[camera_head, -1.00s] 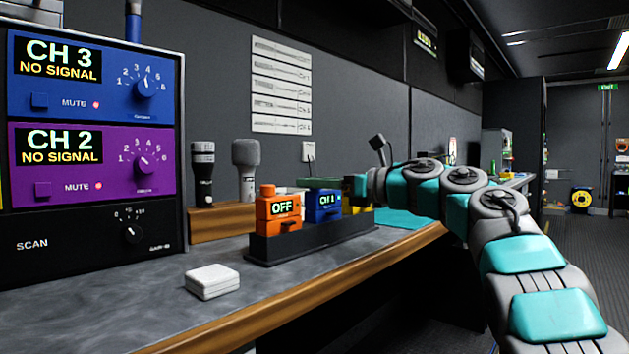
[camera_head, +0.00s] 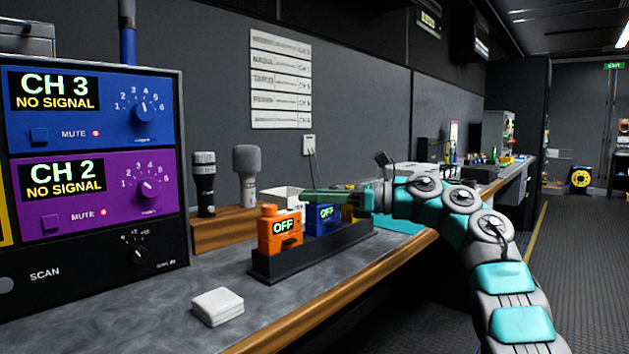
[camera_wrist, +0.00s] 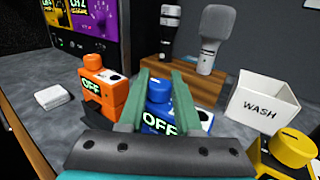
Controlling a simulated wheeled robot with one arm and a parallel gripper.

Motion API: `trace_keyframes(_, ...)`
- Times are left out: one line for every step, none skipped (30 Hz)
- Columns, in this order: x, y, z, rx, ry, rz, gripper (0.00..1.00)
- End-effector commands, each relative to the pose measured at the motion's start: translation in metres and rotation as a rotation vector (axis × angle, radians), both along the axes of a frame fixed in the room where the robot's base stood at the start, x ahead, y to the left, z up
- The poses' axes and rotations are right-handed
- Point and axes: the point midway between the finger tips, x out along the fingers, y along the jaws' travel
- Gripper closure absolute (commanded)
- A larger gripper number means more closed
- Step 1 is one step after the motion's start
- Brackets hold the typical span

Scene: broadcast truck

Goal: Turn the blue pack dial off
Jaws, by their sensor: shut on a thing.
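The blue pack (camera_head: 323,218) stands in the dark rack (camera_head: 316,253) on the bench, and its display reads OFF. In the wrist view the blue pack (camera_wrist: 163,124) has a round blue dial (camera_wrist: 157,91) on top. My gripper (camera_wrist: 169,80) has its two green fingers on either side of this dial and is shut on it. In the head view my gripper (camera_head: 318,196) comes in from the right, over the blue pack, and hides its dial.
An orange pack (camera_head: 279,232) reading OFF stands left of the blue one; a yellow pack (camera_wrist: 291,148) is on the right. A white WASH box (camera_wrist: 262,102), microphones in a wooden holder (camera_head: 222,229) and a white block (camera_head: 217,306) are nearby. Receivers (camera_head: 90,150) stand at the left.

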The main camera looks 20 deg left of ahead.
Motion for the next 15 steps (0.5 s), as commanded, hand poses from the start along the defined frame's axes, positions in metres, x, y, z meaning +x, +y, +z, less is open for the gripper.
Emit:
trace_keyframes(0.0016, -0.0002, 0.0048, 0.002, 0.002, 0.011, 1.00)
trace_keyframes(0.0016, -0.0003, 0.0044, 0.003, 0.003, 0.017, 1.00)
trace_keyframes(0.0012, -0.0004, 0.0041, 0.002, 0.000, 0.024, 1.00)
trace_keyframes(0.0009, -0.0003, 0.0038, 0.002, -0.001, 0.029, 1.00)
trace_keyframes(0.0005, -0.0004, 0.0035, 0.002, -0.002, 0.032, 1.00)
trace_keyframes(0.0001, -0.0004, 0.0031, 0.003, -0.003, 0.036, 1.00)
trace_keyframes(-0.0001, -0.0004, 0.0026, 0.003, -0.003, 0.038, 1.00)
trace_keyframes(-0.0002, -0.0004, 0.0021, 0.003, -0.003, 0.040, 1.00)
trace_keyframes(-0.0004, -0.0004, 0.0015, 0.002, -0.004, 0.041, 1.00)
trace_keyframes(-0.0004, -0.0004, 0.0011, 0.002, -0.004, 0.041, 1.00)
trace_keyframes(-0.0004, -0.0004, 0.0008, 0.002, -0.003, 0.042, 1.00)
trace_keyframes(-0.0004, -0.0005, 0.0006, 0.002, -0.003, 0.041, 1.00)
trace_keyframes(-0.0004, -0.0005, 0.0005, 0.002, -0.003, 0.041, 1.00)
trace_keyframes(-0.0004, -0.0005, 0.0005, 0.002, -0.003, 0.041, 1.00)
trace_keyframes(-0.0004, -0.0004, 0.0004, 0.002, -0.003, 0.041, 1.00)
